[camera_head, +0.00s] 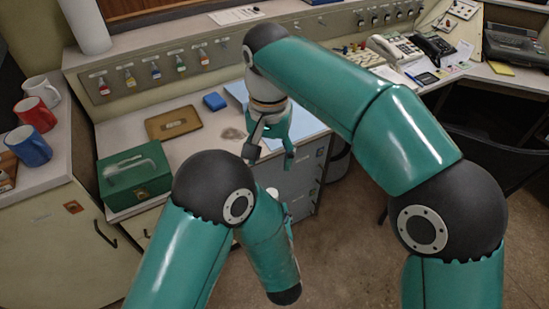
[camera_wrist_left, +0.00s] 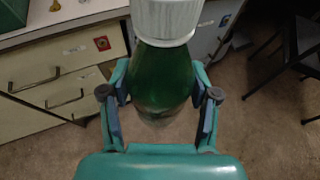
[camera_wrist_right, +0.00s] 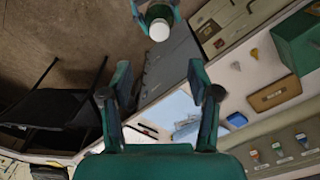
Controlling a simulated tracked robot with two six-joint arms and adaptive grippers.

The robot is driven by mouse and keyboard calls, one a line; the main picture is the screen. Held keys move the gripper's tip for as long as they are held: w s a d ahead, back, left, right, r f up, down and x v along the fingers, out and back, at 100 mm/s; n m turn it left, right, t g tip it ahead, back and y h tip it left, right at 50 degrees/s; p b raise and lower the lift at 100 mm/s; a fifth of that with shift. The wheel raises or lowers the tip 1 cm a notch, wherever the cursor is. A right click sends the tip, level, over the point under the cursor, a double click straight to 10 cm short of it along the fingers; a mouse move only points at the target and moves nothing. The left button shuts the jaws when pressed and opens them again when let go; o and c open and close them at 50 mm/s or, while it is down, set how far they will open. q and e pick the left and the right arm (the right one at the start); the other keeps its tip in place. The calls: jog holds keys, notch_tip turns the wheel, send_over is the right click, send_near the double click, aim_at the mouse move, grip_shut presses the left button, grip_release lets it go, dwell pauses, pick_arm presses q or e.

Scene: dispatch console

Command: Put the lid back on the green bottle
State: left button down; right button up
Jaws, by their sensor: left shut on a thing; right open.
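The green bottle (camera_wrist_left: 160,78) stands between the fingers of my left gripper (camera_wrist_left: 160,92), which is shut on it. A white ribbed lid (camera_wrist_left: 167,20) sits on the bottle's top in the left wrist view, its upper part cut off by the picture edge. In the right wrist view the white lid (camera_wrist_right: 159,30) faces me over the green bottle (camera_wrist_right: 158,12). In the head view my left forearm hides most of the bottle; the white lid (camera_head: 272,192) just shows. My right gripper (camera_head: 270,154) is open and empty, above and a little apart from the lid.
Several mugs stand on the left counter. Telephones (camera_head: 395,47) are at the back right. Open floor (camera_head: 345,250) lies below the bottle.

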jog(key=w+d+f+y, duration=0.15)
jog(key=d+f, duration=0.35)
jog(key=f, duration=0.8)
jog(key=w+d+f+y, duration=0.15)
jog(key=d+f, duration=0.25)
jog(key=f, duration=0.9)
jog(key=s+d+f, duration=0.4)
jog(key=s+f, duration=0.2)
jog(key=s, duration=0.4)
jog(key=s+d+f+y, duration=0.1)
jog(key=s+d+f, duration=0.2)
jog(key=s+f, duration=0.4)
jog(key=s, duration=0.4)
jog(key=shift+d+t, duration=0.3)
jog(key=shift+d, duration=0.1)
pick_arm(q)
jog(key=s+a+r+n+g+y, duration=0.2)
jog(key=a+n+g+y, duration=0.3)
jog(key=a, duration=1)
jog(key=n+y, duration=0.2)
jog(key=n, duration=0.1)
jog(key=shift+a+y, duration=0.2)
jog(key=shift+y, duration=0.2)
